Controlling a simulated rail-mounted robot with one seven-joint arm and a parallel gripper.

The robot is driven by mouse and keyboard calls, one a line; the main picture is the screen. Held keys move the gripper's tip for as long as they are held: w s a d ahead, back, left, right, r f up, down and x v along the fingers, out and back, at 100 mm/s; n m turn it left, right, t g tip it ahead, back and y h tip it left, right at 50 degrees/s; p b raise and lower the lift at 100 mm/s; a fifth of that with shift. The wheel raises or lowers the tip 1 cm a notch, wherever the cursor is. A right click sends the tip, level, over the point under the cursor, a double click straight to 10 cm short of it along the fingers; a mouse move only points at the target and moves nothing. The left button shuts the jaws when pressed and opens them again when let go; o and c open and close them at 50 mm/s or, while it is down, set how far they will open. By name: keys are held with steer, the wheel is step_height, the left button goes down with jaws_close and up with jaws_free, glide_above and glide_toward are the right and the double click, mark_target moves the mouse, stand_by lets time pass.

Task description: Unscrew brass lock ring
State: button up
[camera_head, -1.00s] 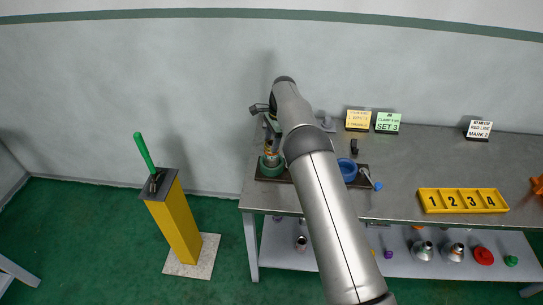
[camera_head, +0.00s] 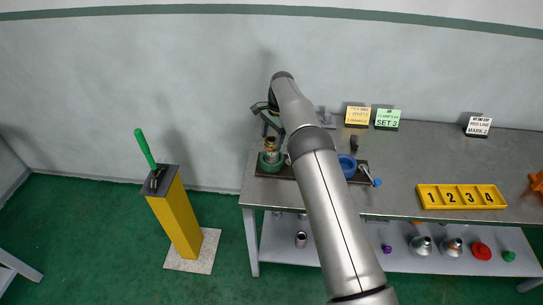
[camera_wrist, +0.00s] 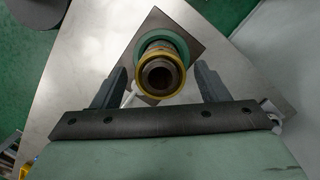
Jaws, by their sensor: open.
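The brass lock ring (camera_wrist: 144,81) shows in the wrist view as a gold band around the top of an upright dark pipe (camera_wrist: 160,76). Below it is a green vise base (camera_wrist: 178,45), which also shows in the head view (camera_head: 271,162) with the brass piece (camera_head: 271,146) on top. My gripper (camera_wrist: 160,78) is open. In the wrist view its two fingers stand to the left and right of the ring and pipe, with gaps on both sides. In the head view my gripper (camera_head: 268,118) is above the brass piece.
A blue ring-shaped holder (camera_head: 347,166) and a blue-ended tool (camera_head: 374,179) are to the right on the dark board. A yellow numbered tray (camera_head: 461,197) and sign cards (camera_head: 387,119) stand farther right. A yellow pedestal (camera_head: 176,220) with a green-handled tool stands left of the bench.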

steer(key=m, duration=0.4)
steer(key=shift+t+b, duration=0.4)
steer(key=m, duration=0.4)
steer(key=shift+a+t, duration=0.1)
steer(key=shift+t, duration=0.3)
steer(key=m, duration=0.4)
steer(key=shift+m+t, duration=0.3)
steer(key=shift+t, duration=0.1)
steer(key=m+p, duration=0.1)
steer(key=m, duration=0.1)
steer(key=shift+r+m+t, duration=0.15)
steer(key=shift+m+t, duration=0.15)
steer(key=shift+m, duration=0.1)
steer(key=m, duration=0.2)
steer(key=m+p, duration=0.1)
steer(key=m, duration=0.2)
steer(key=shift+t+h+p, duration=0.3)
steer(key=shift+h, duration=0.1)
steer(key=m, duration=0.4)
steer(key=shift+f+h, duration=0.3)
steer(key=shift+h, duration=0.1)
steer(key=shift+r+m, duration=0.1)
steer(key=shift+m, duration=0.4)
steer(key=shift+d+f+m, duration=0.3)
steer(key=shift+d+m, duration=0.05)
steer(key=shift+m, duration=0.05)
steer(key=shift+a+r, duration=0.3)
steer(key=shift+r, duration=0.05)
